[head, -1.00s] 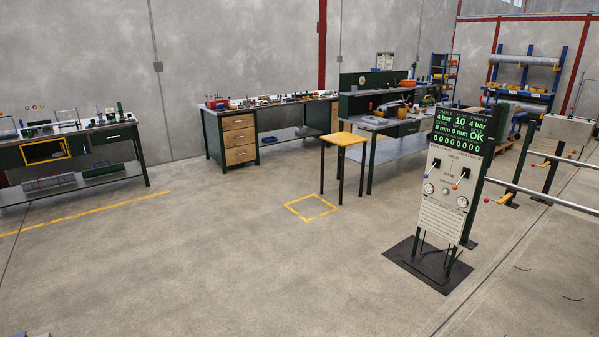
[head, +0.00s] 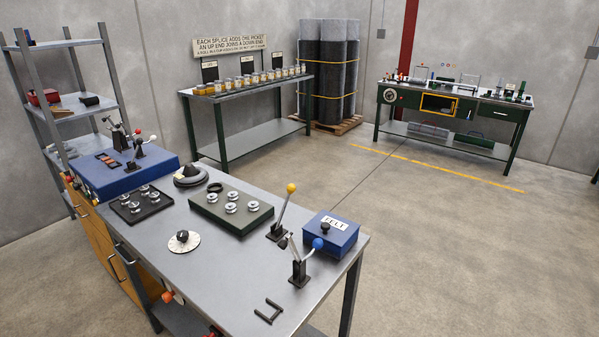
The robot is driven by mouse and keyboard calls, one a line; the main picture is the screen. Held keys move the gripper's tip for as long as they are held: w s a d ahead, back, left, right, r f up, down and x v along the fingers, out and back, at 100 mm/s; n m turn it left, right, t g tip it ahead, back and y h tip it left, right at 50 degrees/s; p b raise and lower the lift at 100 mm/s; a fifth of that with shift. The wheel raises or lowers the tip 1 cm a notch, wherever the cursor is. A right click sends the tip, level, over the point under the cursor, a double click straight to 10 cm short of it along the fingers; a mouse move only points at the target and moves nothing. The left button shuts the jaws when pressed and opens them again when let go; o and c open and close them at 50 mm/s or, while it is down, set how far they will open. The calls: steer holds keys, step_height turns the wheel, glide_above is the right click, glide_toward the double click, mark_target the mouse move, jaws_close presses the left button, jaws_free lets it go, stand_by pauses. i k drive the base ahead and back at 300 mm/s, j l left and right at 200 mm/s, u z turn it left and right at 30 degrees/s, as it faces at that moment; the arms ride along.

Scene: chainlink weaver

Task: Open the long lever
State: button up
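Two levers stand on the grey workbench (head: 225,285) in the head view. One lever (head: 283,208) has a long pale rod with a yellow ball on top, leaning slightly right from a dark base. Nearer to me, another lever (head: 298,268) has a dark upright base and a short handle with a blue ball, tilted up to the right. The yellow-ball lever looks the longer. My gripper is not in view.
A blue FELT box (head: 330,235) stands close to the right of the levers. A green block with several metal rollers (head: 231,214), a white dial (head: 184,241) and a dark U-shaped piece (head: 268,312) are on the bench. Open floor (head: 430,240) lies to the right.

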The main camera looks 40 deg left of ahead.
mark_target(291, 188)
steer(key=i+u, duration=0.25)
steer(key=u, duration=0.25)
steer(key=i+l+u, duration=0.1)
steer(key=i+u, duration=0.15)
steer(key=u, duration=0.2)
steer(key=i+l+u, duration=0.2)
steer(key=u, duration=0.3)
steer(key=i+l+u, duration=0.25)
steer(key=u, duration=0.25)
